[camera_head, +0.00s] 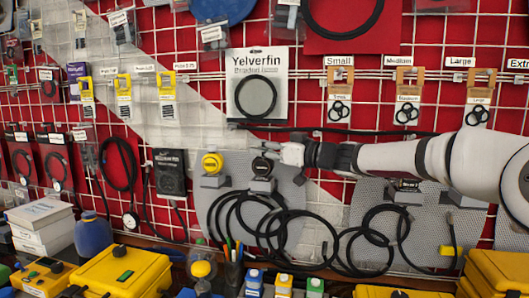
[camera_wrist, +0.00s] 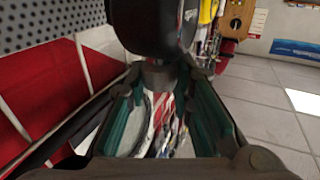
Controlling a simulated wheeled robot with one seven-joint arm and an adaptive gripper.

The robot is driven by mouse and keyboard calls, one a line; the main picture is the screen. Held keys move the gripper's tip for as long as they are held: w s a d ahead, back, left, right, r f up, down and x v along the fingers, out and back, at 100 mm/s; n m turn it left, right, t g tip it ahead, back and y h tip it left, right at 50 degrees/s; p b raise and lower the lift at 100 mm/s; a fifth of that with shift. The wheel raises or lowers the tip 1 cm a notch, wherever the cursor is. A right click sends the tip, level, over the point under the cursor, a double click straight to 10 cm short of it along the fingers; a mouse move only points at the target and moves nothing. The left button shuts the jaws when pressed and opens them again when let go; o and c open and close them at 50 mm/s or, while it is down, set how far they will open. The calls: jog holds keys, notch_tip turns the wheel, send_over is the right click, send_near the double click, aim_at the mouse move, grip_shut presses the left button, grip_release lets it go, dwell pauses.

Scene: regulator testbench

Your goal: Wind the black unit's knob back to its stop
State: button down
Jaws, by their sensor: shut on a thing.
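The black unit (camera_head: 262,168) is mounted on a grey perforated panel, to the right of a similar yellow unit (camera_head: 212,163). My gripper (camera_head: 272,150) reaches in from the right and its fingertips are at the top of the black unit. In the wrist view the black unit (camera_wrist: 150,25) looks large and dark at the top centre. My gripper (camera_wrist: 160,78) shows there with its green-lined fingers on both sides of a short dark part below it. The fingers are shut on this part, which I take as the knob. The knob's markings and its stop are hidden.
A black hose (camera_head: 278,225) hangs in loops below the units. The packaged ring (camera_head: 256,97) hangs above, close to my gripper. Yellow cases (camera_head: 125,270) and small bottles stand on the bench below. The grey panel (camera_wrist: 45,25) lies close at left in the wrist view.

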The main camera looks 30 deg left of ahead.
jog(key=shift+f+n+g+b, duration=0.1)
jog(key=shift+n+g+b, duration=0.8)
jog(key=shift+g, duration=0.5)
jog(key=c, duration=1.4)
grip_release()
jog(key=shift+o, duration=0.2)
jog(key=d, duration=1.2)
jog(key=shift+s, duration=0.15)
